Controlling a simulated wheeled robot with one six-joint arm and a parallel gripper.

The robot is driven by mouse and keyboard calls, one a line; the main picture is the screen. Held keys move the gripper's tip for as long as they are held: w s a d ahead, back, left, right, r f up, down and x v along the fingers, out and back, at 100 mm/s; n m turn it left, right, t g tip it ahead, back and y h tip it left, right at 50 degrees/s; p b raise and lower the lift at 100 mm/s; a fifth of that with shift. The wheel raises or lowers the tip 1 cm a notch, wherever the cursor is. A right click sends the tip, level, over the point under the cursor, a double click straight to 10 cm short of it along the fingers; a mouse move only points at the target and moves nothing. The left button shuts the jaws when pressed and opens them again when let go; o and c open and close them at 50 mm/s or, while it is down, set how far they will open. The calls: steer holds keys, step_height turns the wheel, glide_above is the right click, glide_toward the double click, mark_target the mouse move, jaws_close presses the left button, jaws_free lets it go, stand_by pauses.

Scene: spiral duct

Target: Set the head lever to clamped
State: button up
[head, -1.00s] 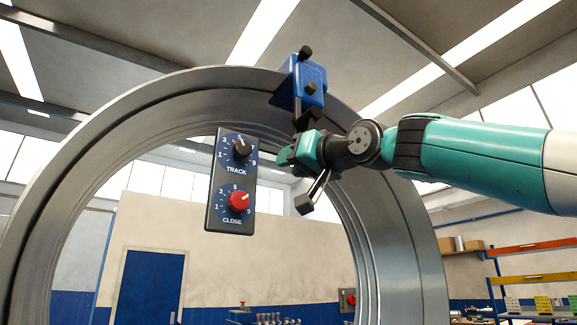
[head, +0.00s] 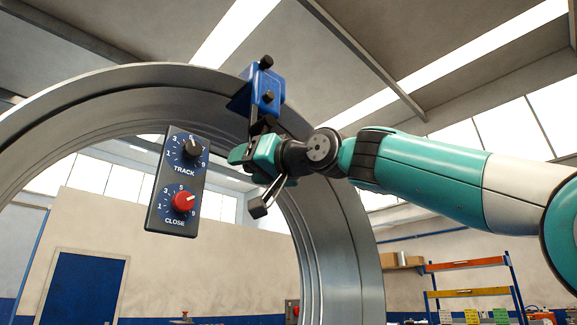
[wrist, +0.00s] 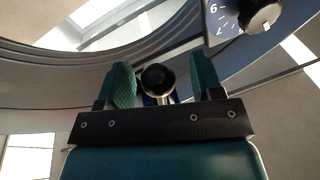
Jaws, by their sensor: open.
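The blue head (head: 256,92) with black knobs sits on the rim of the large grey duct ring (head: 120,92). A dark bar below the head runs down to my gripper (head: 246,153), which partly hides it. In the wrist view, a round black knob (wrist: 158,78) on a pale stem, apparently the end of the head lever, lies between the green fingers of my gripper (wrist: 164,84). The fingers are open, with a visible gap on each side of the knob. I cannot read the lever's setting.
A control box (head: 178,182) with a black TRACK dial and a red CLOSE dial hangs just left of my gripper; part of it shows in the wrist view (wrist: 225,18). The ring curves close behind my gripper. Shelves (head: 470,292) stand at the lower right.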

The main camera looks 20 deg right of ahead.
steer(key=b+v, duration=0.4)
steer(key=v, duration=1.1)
steer(key=shift+s+b, duration=0.2)
steer(key=shift+b, duration=0.2)
steer(key=shift+f, duration=0.1)
